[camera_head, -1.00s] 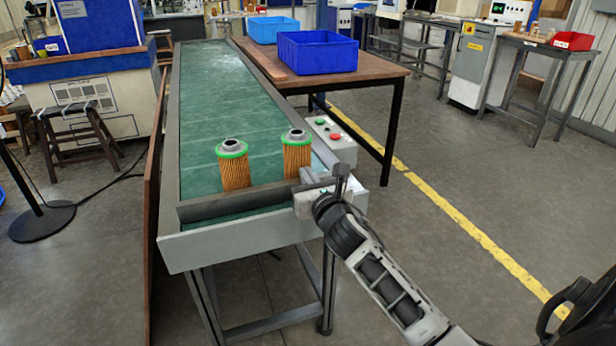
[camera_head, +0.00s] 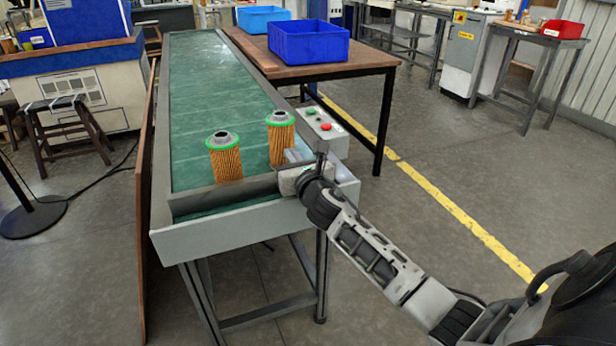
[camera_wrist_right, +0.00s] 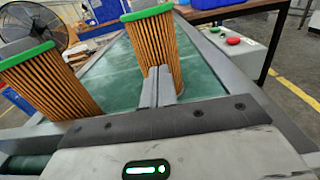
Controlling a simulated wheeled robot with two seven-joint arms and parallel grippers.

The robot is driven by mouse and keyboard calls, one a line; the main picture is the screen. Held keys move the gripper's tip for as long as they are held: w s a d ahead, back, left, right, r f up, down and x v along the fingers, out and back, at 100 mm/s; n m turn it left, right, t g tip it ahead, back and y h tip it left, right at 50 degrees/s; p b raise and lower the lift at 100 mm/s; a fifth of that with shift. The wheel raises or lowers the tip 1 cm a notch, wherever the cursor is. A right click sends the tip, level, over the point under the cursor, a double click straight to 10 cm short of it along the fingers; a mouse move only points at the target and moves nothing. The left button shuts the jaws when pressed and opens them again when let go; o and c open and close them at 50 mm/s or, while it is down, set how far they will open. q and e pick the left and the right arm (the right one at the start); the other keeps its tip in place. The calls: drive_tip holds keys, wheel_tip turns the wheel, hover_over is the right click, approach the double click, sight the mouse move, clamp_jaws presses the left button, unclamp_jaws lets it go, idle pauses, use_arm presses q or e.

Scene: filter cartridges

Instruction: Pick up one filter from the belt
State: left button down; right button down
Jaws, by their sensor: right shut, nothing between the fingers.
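Two pleated orange filters with green top rims stand upright on the green belt (camera_head: 215,90) near its front end. The left filter (camera_head: 225,158) also shows at the left of the right wrist view (camera_wrist_right: 48,85). The right filter (camera_head: 281,140) stands a little farther back; in the wrist view it rises just beyond the fingers (camera_wrist_right: 152,45). My right gripper (camera_head: 290,157) is shut and empty, its fingertips close in front of the right filter's lower part (camera_wrist_right: 160,72). Whether they touch it I cannot tell. My left gripper is not in view.
A control box with green and red buttons (camera_head: 322,128) sits at the belt's right side. A wooden table (camera_head: 340,66) beside the belt carries a dark blue bin (camera_head: 308,42) and a light blue bin (camera_head: 262,18). The belt behind the filters is clear.

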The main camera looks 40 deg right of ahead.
drive_tip(key=p+v, duration=0.1)
drive_tip(key=v, duration=1.2)
drive_tip(key=s+a+f+m+g+y+p, duration=0.1)
drive_tip(key=s+a+f+m, duration=0.3)
drive_tip(key=m, duration=0.6)
drive_tip(key=s+a+f+m+g+y, duration=0.3)
drive_tip(key=s+a+f+m, duration=0.2)
drive_tip(key=s+a+m, duration=0.3)
drive_tip(key=s+a+f+m+g+y+p, duration=0.1)
drive_tip(key=s+a+m, duration=0.5)
drive_tip(key=m, duration=0.7)
drive_tip(key=shift+s+a+f+g+y+p, duration=0.2)
drive_tip(key=shift+s+f+g+y+p, duration=0.2)
drive_tip(key=shift+f+g+y, duration=0.95)
drive_tip(key=c, duration=2.1)
unclamp_jaws()
drive_tip(key=shift+f+t, duration=0.35)
drive_tip(key=shift+t, duration=0.2)
drive_tip(key=shift+c, duration=0.2)
